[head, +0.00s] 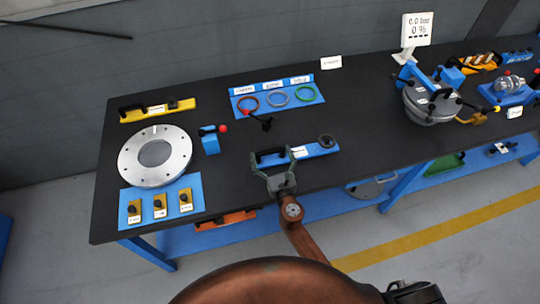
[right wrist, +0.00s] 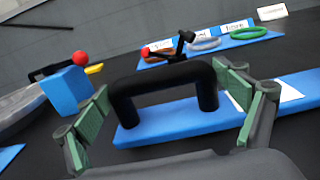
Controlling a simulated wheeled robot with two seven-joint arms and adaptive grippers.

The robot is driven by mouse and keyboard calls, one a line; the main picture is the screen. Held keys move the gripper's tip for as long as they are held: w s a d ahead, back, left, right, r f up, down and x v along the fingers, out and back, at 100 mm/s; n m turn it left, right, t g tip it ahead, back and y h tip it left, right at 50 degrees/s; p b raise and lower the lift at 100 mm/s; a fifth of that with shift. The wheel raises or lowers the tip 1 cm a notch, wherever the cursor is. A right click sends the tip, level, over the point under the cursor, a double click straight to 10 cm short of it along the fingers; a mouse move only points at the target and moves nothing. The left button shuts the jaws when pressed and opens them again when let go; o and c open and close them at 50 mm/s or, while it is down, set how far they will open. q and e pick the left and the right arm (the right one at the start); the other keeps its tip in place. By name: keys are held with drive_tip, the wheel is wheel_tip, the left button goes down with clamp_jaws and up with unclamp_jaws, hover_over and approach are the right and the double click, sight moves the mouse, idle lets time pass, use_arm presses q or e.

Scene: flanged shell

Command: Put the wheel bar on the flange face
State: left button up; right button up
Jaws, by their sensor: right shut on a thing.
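The wheel bar is a blue bar (head: 318,150) with a black arched handle on its left part and a dark round wheel (head: 326,140) at its right end. In the right wrist view the blue bar (right wrist: 165,127) lies below the black handle (right wrist: 160,80). My right gripper (head: 274,162) is shut on this handle, its green-padded fingers at the handle's two ends. The bar appears to be at the table top; any small gap is hard to tell. The flange face (head: 180,155) is a silver ring with bolt holes at the table's left. My left gripper is not in view.
A blue block with a red ball (head: 211,142) stands between flange and bar. A yellow handled bar (head: 180,105) lies behind the flange, a blue mat with yellow clamps (head: 193,185) in front. A blue ring tray (head: 307,97) lies behind; a metal vessel (head: 425,110) stands right.

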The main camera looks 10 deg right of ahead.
drive_tip(key=shift+f, duration=0.45)
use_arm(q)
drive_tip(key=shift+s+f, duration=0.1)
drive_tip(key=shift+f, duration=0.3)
use_arm(e)
drive_tip(key=shift+r, duration=0.15)
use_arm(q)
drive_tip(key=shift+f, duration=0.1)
use_arm(e)
drive_tip(key=o, duration=1.9)
drive_tip(key=shift+f, duration=0.2)
